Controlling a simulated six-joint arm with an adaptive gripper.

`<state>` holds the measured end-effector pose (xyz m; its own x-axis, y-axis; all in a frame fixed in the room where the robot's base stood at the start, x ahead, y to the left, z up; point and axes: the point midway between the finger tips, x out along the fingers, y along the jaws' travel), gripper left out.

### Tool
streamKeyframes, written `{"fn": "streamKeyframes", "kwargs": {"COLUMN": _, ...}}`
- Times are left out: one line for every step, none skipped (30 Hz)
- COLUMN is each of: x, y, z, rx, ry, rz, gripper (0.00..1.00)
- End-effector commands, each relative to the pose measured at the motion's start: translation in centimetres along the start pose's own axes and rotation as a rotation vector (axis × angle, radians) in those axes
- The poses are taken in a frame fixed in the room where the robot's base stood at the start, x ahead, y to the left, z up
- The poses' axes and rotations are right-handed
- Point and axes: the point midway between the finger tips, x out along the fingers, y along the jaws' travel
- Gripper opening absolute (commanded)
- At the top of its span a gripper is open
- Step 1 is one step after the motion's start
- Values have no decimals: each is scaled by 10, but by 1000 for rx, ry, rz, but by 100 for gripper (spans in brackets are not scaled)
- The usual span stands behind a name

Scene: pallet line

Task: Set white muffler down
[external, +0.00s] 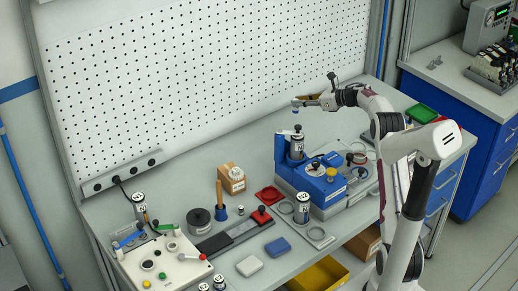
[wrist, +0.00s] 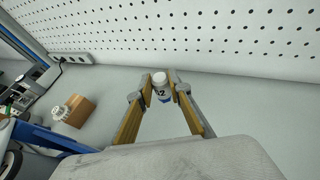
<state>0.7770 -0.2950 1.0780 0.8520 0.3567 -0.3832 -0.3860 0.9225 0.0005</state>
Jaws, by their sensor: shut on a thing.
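The muffler's far side is hidden.
The blue machine (external: 322,182) stands below my gripper. The pegboard (external: 200,75) rises behind. Bare bench shows behind the box and machine.

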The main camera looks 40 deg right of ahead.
Motion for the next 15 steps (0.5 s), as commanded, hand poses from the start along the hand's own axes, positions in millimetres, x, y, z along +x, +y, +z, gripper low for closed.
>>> {"fn": "streamKeyframes", "kwargs": {"x": 13, "y": 15, "z": 7, "rx": -6, "ry": -1, "rz": 14, "gripper": 0}}
{"fn": "streamKeyframes", "kwargs": {"x": 19, "y": 22, "z": 11, "rx": -8, "ry": -1, "rz": 18, "gripper": 0}}
{"fn": "streamKeyframes", "kwargs": {"x": 28, "y": 32, "z": 15, "rx": -11, "ry": -1, "rz": 27, "gripper": 0}}
{"fn": "streamKeyframes", "kwargs": {"x": 34, "y": 40, "z": 18, "rx": -13, "ry": -1, "rz": 32, "gripper": 0}}
{"fn": "streamKeyframes", "kwargs": {"x": 41, "y": 47, "z": 20, "rx": -15, "ry": -1, "rz": 38, "gripper": 0}}
{"fn": "streamKeyframes", "kwargs": {"x": 49, "y": 57, "z": 24, "rx": -18, "ry": 0, "rz": 45, "gripper": 0}}
{"fn": "streamKeyframes", "kwargs": {"x": 55, "y": 66, "z": 27, "rx": -21, "ry": 0, "rz": 51, "gripper": 0}}
{"fn": "streamKeyframes", "kwargs": {"x": 60, "y": 73, "z": 30, "rx": -23, "ry": -1, "rz": 56, "gripper": 0}}
{"fn": "streamKeyframes", "kwargs": {"x": 68, "y": 84, "z": 34, "rx": -26, "ry": -1, "rz": 63, "gripper": 0}}
{"fn": "streamKeyframes", "kwargs": {"x": 74, "y": 92, "z": 36, "rx": -28, "ry": -1, "rz": 69, "gripper": 0}}
{"fn": "streamKeyframes", "kwargs": {"x": 79, "y": 101, "z": 39, "rx": -30, "ry": -1, "rz": 75, "gripper": 0}}
{"fn": "streamKeyframes", "kwargs": {"x": 86, "y": 112, "z": 42, "rx": -33, "ry": -1, "rz": 81, "gripper": 0}}
{"fn": "streamKeyframes", "kwargs": {"x": 92, "y": 120, "z": 44, "rx": -36, "ry": 0, "rz": 87, "gripper": 0}}
{"fn": "streamKeyframes", "kwargs": {"x": 97, "y": 129, "z": 46, "rx": -38, "ry": 0, "rz": 93, "gripper": 0}}
{"fn": "streamKeyframes", "kwargs": {"x": 104, "y": 141, "z": 50, "rx": -41, "ry": 0, "rz": 100, "gripper": 0}}
